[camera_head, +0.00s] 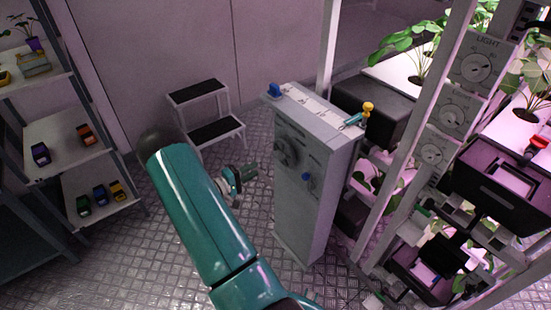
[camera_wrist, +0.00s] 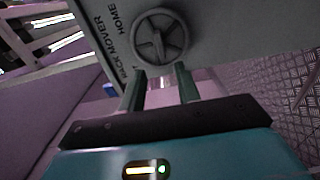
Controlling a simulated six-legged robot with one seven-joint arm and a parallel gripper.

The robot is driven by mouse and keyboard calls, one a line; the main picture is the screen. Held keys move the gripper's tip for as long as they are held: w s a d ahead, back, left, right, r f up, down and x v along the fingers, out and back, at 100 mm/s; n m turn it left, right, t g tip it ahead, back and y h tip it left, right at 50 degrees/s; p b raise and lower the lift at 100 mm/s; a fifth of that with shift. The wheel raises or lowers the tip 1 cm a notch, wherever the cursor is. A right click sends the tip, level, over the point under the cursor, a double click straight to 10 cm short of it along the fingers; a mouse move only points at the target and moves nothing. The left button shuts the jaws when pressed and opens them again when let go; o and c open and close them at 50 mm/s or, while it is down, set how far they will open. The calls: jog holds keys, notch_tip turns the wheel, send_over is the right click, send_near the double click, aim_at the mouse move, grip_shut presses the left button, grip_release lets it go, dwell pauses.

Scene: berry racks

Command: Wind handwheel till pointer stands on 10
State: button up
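The handwheel (camera_head: 287,152) is a dark spoked wheel on the side of a grey upright cabinet (camera_head: 305,205). In the wrist view the handwheel (camera_wrist: 160,37) sits straight ahead on the grey panel, beside lettering that reads "RACK MOVER" and "HOME". My gripper (camera_head: 250,172) is in front of the cabinet, to the left of the wheel and a little lower. In the wrist view my gripper (camera_wrist: 160,82) has its two fingers apart with nothing between them, apparently short of the wheel. A pale marked strip (camera_head: 312,103) runs along the cabinet top. I cannot make out the pointer or its reading.
A blue knob (camera_head: 306,178) is on the cabinet below the wheel. A step stool (camera_head: 209,115) stands behind my arm. Shelves with small coloured items (camera_head: 80,145) are at left, and plant racks with dials (camera_head: 476,68) at right. Metal floor is open around the stool.

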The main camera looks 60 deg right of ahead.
aim_at(276, 157)
jog(key=x, duration=1.1)
jog(key=shift+d, duration=0.15)
grip_shut()
